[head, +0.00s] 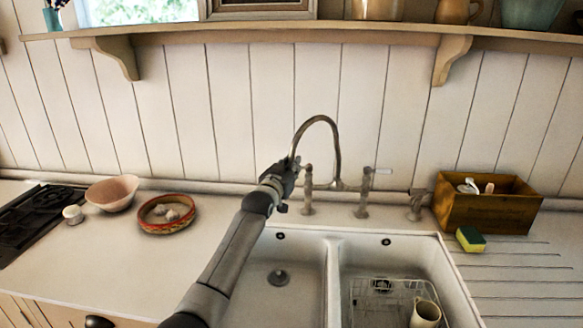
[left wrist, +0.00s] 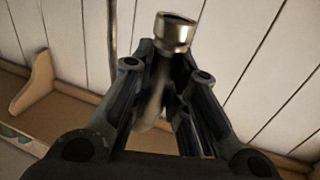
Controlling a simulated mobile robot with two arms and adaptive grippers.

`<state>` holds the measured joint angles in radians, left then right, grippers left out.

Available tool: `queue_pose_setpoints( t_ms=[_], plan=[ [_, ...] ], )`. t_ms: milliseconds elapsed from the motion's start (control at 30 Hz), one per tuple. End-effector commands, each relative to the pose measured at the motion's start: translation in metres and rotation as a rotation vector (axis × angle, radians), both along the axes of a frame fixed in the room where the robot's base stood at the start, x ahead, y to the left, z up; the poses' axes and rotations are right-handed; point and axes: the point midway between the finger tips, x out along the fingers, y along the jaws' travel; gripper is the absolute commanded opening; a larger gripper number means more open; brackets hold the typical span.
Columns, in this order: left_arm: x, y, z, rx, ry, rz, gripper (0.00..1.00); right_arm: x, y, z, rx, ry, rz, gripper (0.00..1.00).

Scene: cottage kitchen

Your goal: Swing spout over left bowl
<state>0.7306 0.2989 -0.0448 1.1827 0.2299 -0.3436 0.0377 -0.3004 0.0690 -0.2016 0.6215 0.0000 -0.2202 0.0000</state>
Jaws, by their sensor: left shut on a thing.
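The spout (head: 320,118) is a curved metal gooseneck rising from the bridge tap behind the sink. It arches to the left, its free end coming down at my left gripper (head: 284,172). That gripper is shut on the spout near its end, above the back edge of the left bowl (head: 262,300). In the left wrist view the spout's round metal tip (left wrist: 175,32) sticks out between the fingers of my left gripper (left wrist: 158,72). My left arm hides part of the left bowl. My right gripper is not in view.
The right bowl (head: 347,255) holds a wire rack (head: 366,300) and a cream mug (head: 425,314). Tap handles (head: 363,198) stand behind the sink. A wooden box (head: 487,212) and sponge (head: 470,239) are at right. A pink bowl (head: 111,194) and red-rimmed dish (head: 167,225) are at left.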

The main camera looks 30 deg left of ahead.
Motion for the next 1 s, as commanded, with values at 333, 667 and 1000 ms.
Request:
queue_pose_setpoints(
  t_ms=[333, 667, 1000],
  plan=[
    [0.0, 0.001, -0.004, -0.008, 0.008, 0.001, 0.0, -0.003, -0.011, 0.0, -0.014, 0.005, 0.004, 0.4],
    [0.0, 0.001, -0.003, -0.004, 0.007, 0.001, 0.38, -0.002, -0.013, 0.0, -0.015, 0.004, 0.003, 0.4],
    [-0.004, 0.0, -0.003, -0.001, 0.004, 0.0, 0.38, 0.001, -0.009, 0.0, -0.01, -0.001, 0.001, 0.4]
  ],
)
